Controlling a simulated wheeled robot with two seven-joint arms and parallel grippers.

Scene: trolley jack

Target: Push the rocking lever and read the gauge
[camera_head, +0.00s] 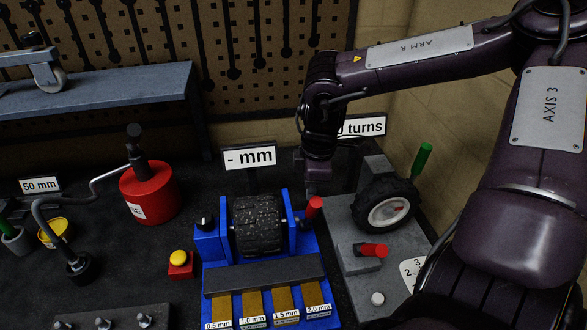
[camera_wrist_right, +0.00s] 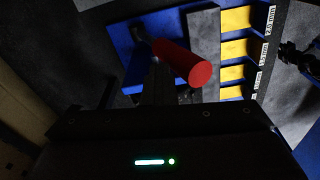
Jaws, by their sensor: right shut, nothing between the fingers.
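A blue stand (camera_head: 212,249) holds a black tyre (camera_head: 258,224) at the front middle in the head view. A red-capped lever (camera_head: 314,207) sticks up at the stand's right side; its red end (camera_wrist_right: 188,65) is large in the right wrist view. My right gripper (camera_head: 312,188) is shut and empty, just above and behind the red end. In the wrist view its fingers (camera_wrist_right: 157,82) overlap the edge of the red end; I cannot tell whether they touch. A display (camera_head: 250,157) behind the tyre reads "- mm". My left gripper is not in view.
Yellow strips (camera_head: 254,302) labelled 0.5 mm to 2.0 mm lie in front of the tyre. A grey stand (camera_head: 345,222) with a second wheel (camera_head: 387,204) and a red knob (camera_head: 374,250) is on the right. A red bottle jack (camera_head: 150,192) and a yellow button (camera_head: 178,257) are left.

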